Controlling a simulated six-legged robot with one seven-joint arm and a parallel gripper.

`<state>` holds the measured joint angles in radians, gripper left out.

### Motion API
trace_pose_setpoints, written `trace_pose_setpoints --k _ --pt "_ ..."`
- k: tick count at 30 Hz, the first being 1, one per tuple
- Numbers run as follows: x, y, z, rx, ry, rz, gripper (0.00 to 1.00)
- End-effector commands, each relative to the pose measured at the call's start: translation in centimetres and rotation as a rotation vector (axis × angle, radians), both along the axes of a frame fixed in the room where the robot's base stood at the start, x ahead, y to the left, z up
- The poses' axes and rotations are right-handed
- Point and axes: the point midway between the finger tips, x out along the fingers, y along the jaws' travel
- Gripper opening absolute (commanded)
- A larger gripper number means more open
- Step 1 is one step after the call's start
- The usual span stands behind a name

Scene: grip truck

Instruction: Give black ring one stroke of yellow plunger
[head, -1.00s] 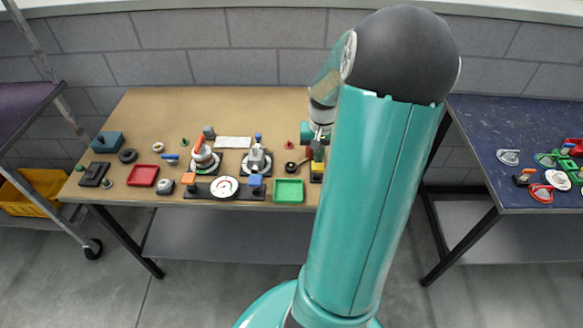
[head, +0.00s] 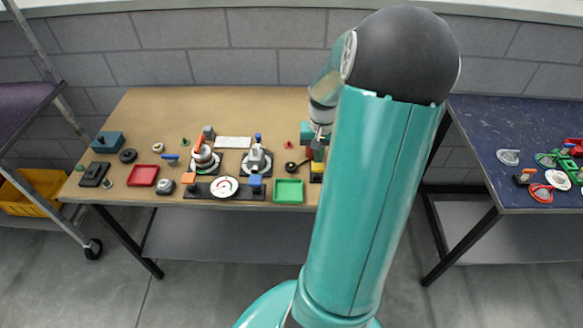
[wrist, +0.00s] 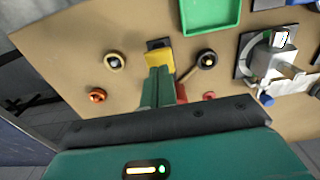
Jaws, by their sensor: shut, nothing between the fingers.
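A yellow block (wrist: 159,59), which I take for the yellow plunger, sits on a dark base directly ahead of my fingers in the wrist view. Its lower part shows at the table's front in the head view (head: 317,178). My gripper (wrist: 157,74) is shut and empty, with its green fingertips close to the block's near edge; I cannot tell whether they touch. Another black ring (head: 128,156) lies at the table's left. My arm hides part of the area.
A green tray (head: 288,191) is left of the yellow block in the head view. A dark-and-tan ring (wrist: 115,62) and an orange knob (wrist: 97,95) are left of my fingers in the wrist view. A grey clamp-like fixture (head: 257,159) stands nearby. A blue table (head: 520,130) is at right.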

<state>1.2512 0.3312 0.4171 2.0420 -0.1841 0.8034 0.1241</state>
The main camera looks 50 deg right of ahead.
Motion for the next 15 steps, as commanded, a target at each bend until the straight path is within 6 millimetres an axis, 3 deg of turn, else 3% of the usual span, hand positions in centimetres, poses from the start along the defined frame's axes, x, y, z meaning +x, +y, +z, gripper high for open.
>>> trace_pose_setpoints --k 15 --pt "0.0 0.0 -1.6 0.001 0.001 0.000 0.00"
